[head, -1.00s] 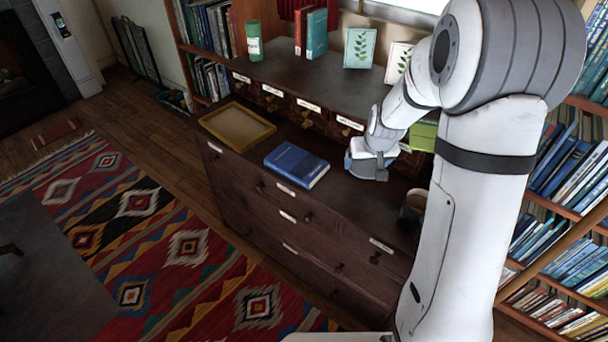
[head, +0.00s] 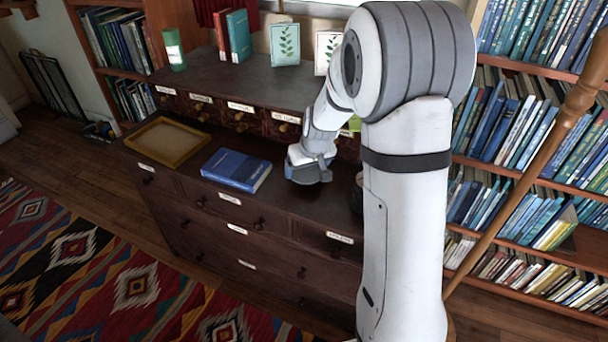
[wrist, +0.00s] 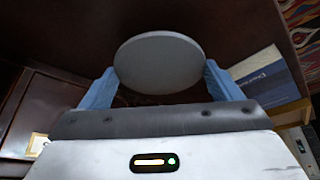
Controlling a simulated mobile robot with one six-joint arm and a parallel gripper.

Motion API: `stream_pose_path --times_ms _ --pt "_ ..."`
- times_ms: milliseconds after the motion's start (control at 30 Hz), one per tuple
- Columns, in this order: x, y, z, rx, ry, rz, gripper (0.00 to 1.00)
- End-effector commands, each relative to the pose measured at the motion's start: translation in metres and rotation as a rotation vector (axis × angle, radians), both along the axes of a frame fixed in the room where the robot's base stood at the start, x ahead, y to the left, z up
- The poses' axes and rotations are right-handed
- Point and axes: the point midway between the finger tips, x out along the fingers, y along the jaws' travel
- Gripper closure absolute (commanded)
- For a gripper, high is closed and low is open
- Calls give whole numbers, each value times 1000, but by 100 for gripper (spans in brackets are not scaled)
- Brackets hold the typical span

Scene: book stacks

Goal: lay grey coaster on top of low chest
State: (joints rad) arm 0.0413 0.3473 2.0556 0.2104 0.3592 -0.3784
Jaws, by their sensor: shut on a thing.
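The grey coaster (wrist: 160,62) is a plain round disc in the wrist view. My gripper (wrist: 158,84) is shut on it, with one blue finger at each side of its rim. The low chest (head: 258,208) is dark wood with labelled drawers. In the head view my gripper (head: 309,172) is low over the chest's top, to the right of a blue book. I cannot tell whether the coaster touches the top. The coaster is not clear in the head view.
The blue book (head: 236,170) lies on the chest, and also shows in the wrist view (wrist: 264,77). A yellow-rimmed tray (head: 168,142) sits at the left end. A raised row of small drawers (head: 240,115) stands behind. A dark mug is partly hidden behind my arm.

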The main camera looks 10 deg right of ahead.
Motion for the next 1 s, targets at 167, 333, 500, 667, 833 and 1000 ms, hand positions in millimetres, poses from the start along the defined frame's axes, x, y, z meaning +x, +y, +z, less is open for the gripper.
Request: stream_pose_path --times_ms 167,333,500,667,833,1000 --pt "0 0 -26 1 2 0 37" --pt "0 0 -25 0 0 1 37" --pt "0 1 -29 -1 0 2 37" --pt "0 1 -27 0 1 2 3" --pt "0 1 -27 0 1 2 0" --pt "0 1 -22 0 0 2 0"
